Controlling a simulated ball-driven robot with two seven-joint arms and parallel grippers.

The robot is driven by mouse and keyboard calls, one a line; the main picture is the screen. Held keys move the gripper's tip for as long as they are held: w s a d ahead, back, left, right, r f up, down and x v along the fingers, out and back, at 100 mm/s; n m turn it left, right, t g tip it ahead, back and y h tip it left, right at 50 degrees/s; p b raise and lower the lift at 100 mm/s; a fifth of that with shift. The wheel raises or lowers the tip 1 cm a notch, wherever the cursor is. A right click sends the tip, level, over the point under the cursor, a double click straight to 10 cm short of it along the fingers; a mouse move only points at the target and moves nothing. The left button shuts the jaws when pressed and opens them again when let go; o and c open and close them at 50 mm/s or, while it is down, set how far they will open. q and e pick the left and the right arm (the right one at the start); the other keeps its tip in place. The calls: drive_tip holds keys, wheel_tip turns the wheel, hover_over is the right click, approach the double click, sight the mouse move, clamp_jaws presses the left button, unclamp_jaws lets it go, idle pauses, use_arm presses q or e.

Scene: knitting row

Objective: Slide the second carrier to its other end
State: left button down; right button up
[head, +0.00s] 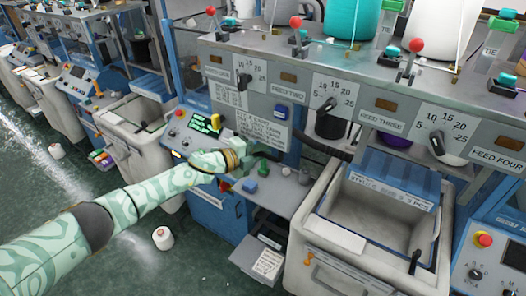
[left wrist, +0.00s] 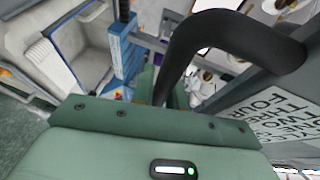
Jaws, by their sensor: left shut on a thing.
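My left gripper (head: 240,163) is in front of the machine's front panel, beside the lit control box. In the left wrist view its green fingers (left wrist: 165,95) are shut around the lower end of a thick black bent bar (left wrist: 235,30). The bar also shows in the head view as a dark rail (head: 322,151) under the feed labels. Teal blocks, one near the FEED TWO label (head: 301,35), sit along the machine's top with red-knobbed levers (head: 295,22). I cannot tell which part is the second carrier. My right gripper is not in view.
A pale open bin (head: 310,240) stands right of the gripper, with another bin (head: 112,128) to the left. The green-lit control box (head: 200,124) is close by. White cones (head: 163,238) lie on the open floor at left.

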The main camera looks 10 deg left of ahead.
use_arm(q)
drive_tip(key=shift+w+r, duration=0.2)
drive_tip(key=shift+r, duration=0.3)
drive_tip(key=c, duration=1.4)
unclamp_jaws()
drive_tip(key=shift+s+f, duration=0.1)
drive_tip(key=shift+f, duration=0.05)
drive_tip(key=shift+f, duration=0.1)
drive_tip(key=b+v, duration=0.1)
drive_tip(key=v, duration=1.5)
drive_tip(key=shift+s+b, duration=0.2)
drive_tip(key=shift+b, duration=0.2)
drive_tip(key=shift+a, duration=0.15)
